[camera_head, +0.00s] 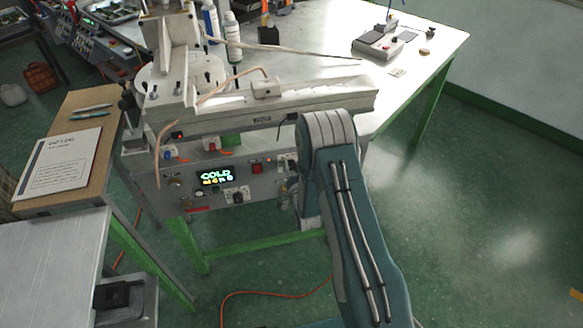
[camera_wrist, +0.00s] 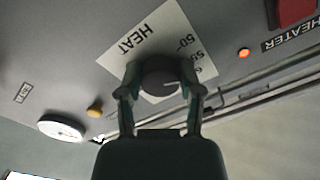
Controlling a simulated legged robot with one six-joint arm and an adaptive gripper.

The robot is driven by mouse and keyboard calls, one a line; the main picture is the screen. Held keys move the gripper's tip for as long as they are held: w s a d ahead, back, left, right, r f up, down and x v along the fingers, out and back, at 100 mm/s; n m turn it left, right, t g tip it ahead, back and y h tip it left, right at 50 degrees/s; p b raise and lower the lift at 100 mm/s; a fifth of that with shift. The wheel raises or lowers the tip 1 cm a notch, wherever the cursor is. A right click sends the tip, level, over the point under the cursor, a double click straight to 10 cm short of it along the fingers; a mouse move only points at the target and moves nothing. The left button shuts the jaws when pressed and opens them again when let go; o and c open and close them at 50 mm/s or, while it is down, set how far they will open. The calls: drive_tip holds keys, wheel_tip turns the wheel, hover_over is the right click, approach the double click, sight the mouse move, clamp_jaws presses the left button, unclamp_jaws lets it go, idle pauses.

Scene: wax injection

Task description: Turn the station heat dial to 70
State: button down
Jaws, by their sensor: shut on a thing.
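The heat dial (camera_wrist: 158,74) is a dark round knob on a white scale plate (camera_wrist: 128,47) marked HEAT, with numbers including 50 along its right side. My gripper (camera_wrist: 160,95) has one finger on each side of the dial and is shut on it. A pale pointer line on the knob points to the right in the wrist view. The number beside it is partly hidden, so I cannot read the setting. In the head view the station (camera_head: 205,170) has a lit display (camera_head: 216,176) reading COLD; my arm hides my gripper there.
In the wrist view, an orange lamp (camera_wrist: 244,52) and a red switch (camera_wrist: 296,12) are near the HEATER label. A round gauge (camera_wrist: 62,127) and a yellow knob (camera_wrist: 95,110) lie left. In the head view, a wooden stand (camera_head: 75,190) with a printed sheet stands left of the station.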

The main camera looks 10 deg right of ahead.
drive_tip(key=m, duration=0.4)
drive_tip(key=shift+m, duration=0.3)
drive_tip(key=m, duration=0.3)
drive_tip(key=shift+m, duration=0.4)
drive_tip(key=m, duration=0.4)
drive_tip(key=shift+d+m, duration=0.1)
drive_tip(key=shift+m, duration=1.7)
drive_tip(key=shift+s+f+m, duration=0.1)
drive_tip(key=shift+m, duration=0.2)
drive_tip(key=shift+c, duration=2.1)
unclamp_jaws()
drive_tip(key=shift+o, duration=0.8)
